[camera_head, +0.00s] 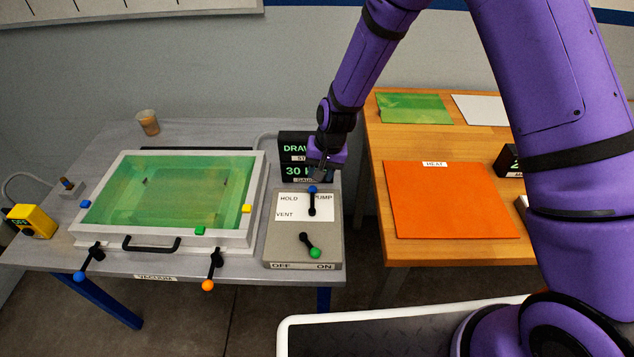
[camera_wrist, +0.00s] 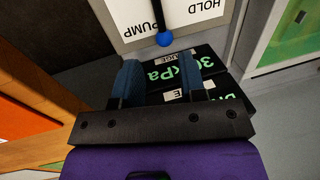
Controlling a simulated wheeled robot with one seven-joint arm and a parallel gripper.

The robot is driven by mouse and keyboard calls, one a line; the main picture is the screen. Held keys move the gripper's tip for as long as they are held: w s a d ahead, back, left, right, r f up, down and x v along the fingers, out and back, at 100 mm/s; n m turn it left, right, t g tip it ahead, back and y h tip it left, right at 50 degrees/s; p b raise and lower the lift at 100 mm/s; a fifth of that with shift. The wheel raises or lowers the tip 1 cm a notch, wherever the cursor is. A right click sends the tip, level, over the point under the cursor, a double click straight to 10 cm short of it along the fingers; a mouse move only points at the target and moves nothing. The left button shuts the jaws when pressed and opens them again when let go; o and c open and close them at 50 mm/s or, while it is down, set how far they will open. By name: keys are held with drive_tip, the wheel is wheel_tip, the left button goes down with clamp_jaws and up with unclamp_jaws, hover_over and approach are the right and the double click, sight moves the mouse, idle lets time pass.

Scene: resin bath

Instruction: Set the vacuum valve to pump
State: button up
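The vacuum valve is a black lever (camera_head: 312,203) with a blue knob, on the white label plate of a grey control box (camera_head: 280,232). The plate reads HOLD at upper left, PUMP at upper right and VENT at lower left. The lever points straight up, between HOLD and PUMP. In the wrist view the blue knob (camera_wrist: 164,40) is at the top, near the word PUMP, just beyond the fingers. My gripper (camera_head: 319,174) is behind and above the knob, apart from it. In the wrist view its two blue fingers (camera_wrist: 160,78) are spread with nothing between them.
A second lever with a green knob (camera_head: 316,252) points toward ON. Black displays (camera_head: 293,146), one reading 30 kPa, stand behind the box, close under my gripper. The framed resin bath (camera_head: 254,180) is left of the box. A wooden table (camera_head: 375,180) with an orange mat is right.

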drive_tip(key=shift+d+r, duration=0.25)
drive_tip(key=shift+r, duration=1.05)
drive_tip(key=s+d+r+t, duration=0.15)
drive_tip(key=d+r, duration=0.25)
drive_tip(key=r, duration=0.4)
drive_tip(key=s+d+r, duration=0.3)
drive_tip(key=d+r, duration=0.2)
drive_tip(key=r, duration=0.4)
drive_tip(key=s+d+r+t, duration=0.15)
drive_tip(key=d+r, duration=0.25)
drive_tip(key=r, duration=0.4)
drive_tip(key=s+d+r, duration=0.4)
drive_tip(key=s, duration=0.3)
drive_tip(key=s+d+r+t+h, duration=0.1)
drive_tip(key=s+d+r, duration=0.3)
drive_tip(key=s, duration=0.4)
drive_tip(key=s+d+r+n+h, duration=0.1)
drive_tip(key=s+d+r, duration=0.3)
drive_tip(key=s, duration=0.3)
drive_tip(key=shift+s+d+r+t, duration=0.15)
drive_tip(key=shift+s+d+t, duration=0.1)
drive_tip(key=shift+s+t, duration=0.15)
